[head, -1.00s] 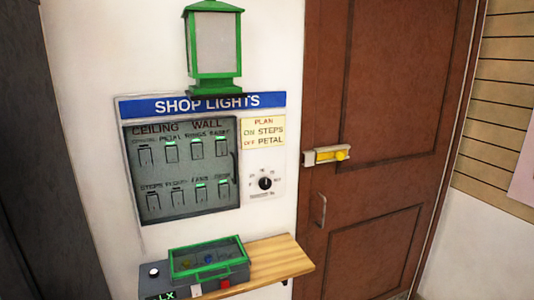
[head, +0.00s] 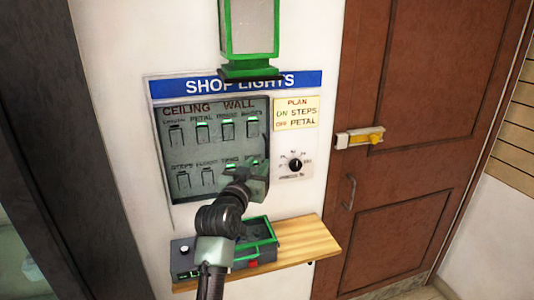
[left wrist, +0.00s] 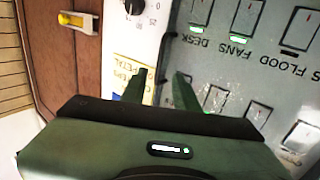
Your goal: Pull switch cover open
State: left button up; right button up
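The switch cover (head: 216,153) is a see-through grey pane over two rows of switches on the shop lights panel (head: 235,86). It looks flat against the panel, with a dark upright handle (head: 265,147) near its right edge. My left gripper (head: 252,172) is in front of the cover's lower right corner and hides part of it. In the left wrist view the picture is turned over; the two green fingers (left wrist: 158,88) stand apart near the cover's edge, and the cover (left wrist: 228,75) fills the right side. I cannot tell whether they touch the handle. My right gripper is not in view.
A dial (head: 295,164) and a yellow plan note (head: 296,113) are right of the cover. A green lantern (head: 249,30) hangs above. A wooden shelf (head: 318,243) holds a green-edged box (head: 262,235) below. A brown door (head: 400,120) with a yellow latch (head: 360,138) stands at right.

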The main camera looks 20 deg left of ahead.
aim_at(266, 153)
pick_arm(q)
jog(key=w+p, duration=0.2)
jog(key=w, duration=0.4)
jog(key=shift+w, duration=0.6)
jog(key=shift+c, duration=0.3)
grip_shut()
jog(key=shift+f, duration=0.1)
dwell(0.6)
